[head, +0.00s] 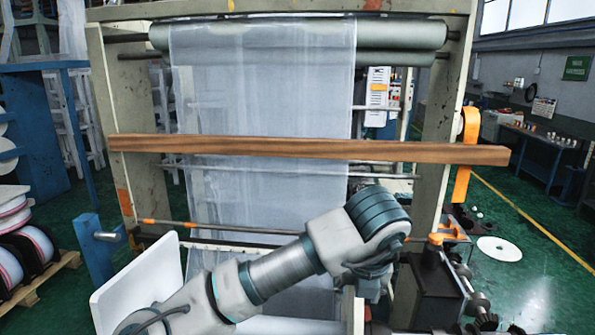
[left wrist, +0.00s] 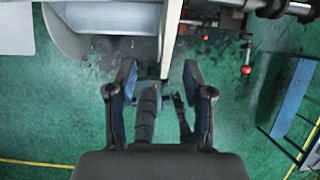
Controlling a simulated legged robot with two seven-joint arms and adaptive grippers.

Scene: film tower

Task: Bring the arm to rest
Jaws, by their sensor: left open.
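My left arm (head: 290,265) comes in from the lower left of the head view, in front of the film tower's lower part. It bends at a thick grey joint (head: 375,220) near the centre right. My left gripper is not clear in the head view. In the left wrist view my left gripper (left wrist: 159,72) is open, with its two dark fingers apart and nothing held between them. Green floor (left wrist: 80,110) shows below and around the fingers. My right arm and right gripper are in neither view.
A brown wooden bar (head: 300,148) spans the tower in front of the hanging clear film (head: 265,95). A white panel (head: 140,290) stands beside the arm. A dark machine base (head: 425,295) is at the right. Red knobs (left wrist: 246,69) and a blue frame (left wrist: 294,98) lie right of the gripper.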

